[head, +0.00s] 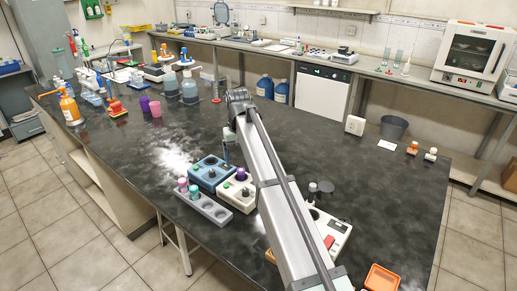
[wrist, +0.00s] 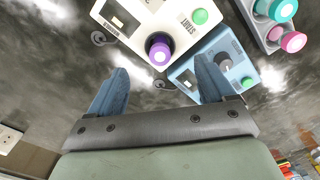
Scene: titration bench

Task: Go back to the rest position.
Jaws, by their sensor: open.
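My gripper (wrist: 161,72) is open in the wrist view, its two blue fingers spread wide with nothing held between them. Beyond the fingertips is a white device (wrist: 127,10) with a START label, a green button and a purple-topped piece (wrist: 160,50). A blue device (wrist: 212,47) lies beyond the right finger. In the head view my arm reaches over the dark bench, and the gripper is mostly hidden behind it. The white device (head: 230,198) and blue device (head: 204,178) stand just left of the arm there.
A grey rack (head: 212,212) with pink- and teal-capped vials stands at the bench's front edge. Another white device (head: 335,228) is right of my arm, with an orange tray (head: 382,278) nearer. A grey bucket (head: 393,128) stands farther back.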

